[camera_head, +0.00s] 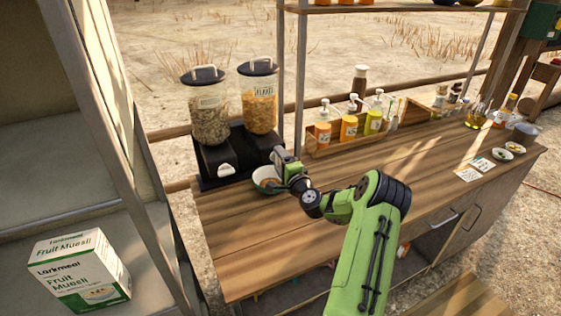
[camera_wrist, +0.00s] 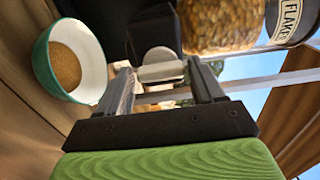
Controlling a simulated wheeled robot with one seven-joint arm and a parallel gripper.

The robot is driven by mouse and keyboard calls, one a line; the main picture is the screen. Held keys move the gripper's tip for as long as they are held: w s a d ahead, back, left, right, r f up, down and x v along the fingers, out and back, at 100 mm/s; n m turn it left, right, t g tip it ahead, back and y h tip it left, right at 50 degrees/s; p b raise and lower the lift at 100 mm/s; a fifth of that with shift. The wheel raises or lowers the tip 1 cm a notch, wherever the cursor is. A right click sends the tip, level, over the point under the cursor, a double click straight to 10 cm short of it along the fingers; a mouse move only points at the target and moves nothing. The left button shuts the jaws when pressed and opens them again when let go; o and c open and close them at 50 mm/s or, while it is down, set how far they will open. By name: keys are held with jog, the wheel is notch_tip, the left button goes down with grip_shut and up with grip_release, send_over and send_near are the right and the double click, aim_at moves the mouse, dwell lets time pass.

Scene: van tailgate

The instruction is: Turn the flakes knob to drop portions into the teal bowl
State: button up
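The flakes dispenser (camera_head: 258,100), a clear canister with a black lid, stands at the right of a pair on a black stand. Its labelled canister also shows in the wrist view (camera_wrist: 222,22). The white flakes knob (camera_wrist: 160,68) sits between my gripper's fingertips (camera_wrist: 160,76), which appear to close on its two ends. In the head view my gripper (camera_head: 284,166) is in front of the stand and hides the knob. The teal bowl (camera_wrist: 43,62), white inside, stands on the counter below, left of the fingers in the wrist view. It holds brown contents (camera_wrist: 65,66). My gripper partly covers the bowl (camera_head: 258,184) in the head view.
A second dispenser (camera_head: 209,120) with its white knob (camera_head: 226,170) stands to the left. Bottles in a wooden tray (camera_head: 316,148) and a metal post (camera_head: 300,80) are to the right. The wooden counter (camera_head: 240,240) is clear in front. A muesli box (camera_head: 80,272) stands at lower left.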

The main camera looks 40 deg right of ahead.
jog(key=shift+o, duration=0.9)
jog(key=b+v, duration=0.3)
jog(key=v, duration=1.2)
jog(key=shift+s+a+b, duration=0.2)
jog(key=shift+s+b, duration=0.15)
jog(key=shift+b, duration=0.05)
jog(key=shift+c, duration=0.2)
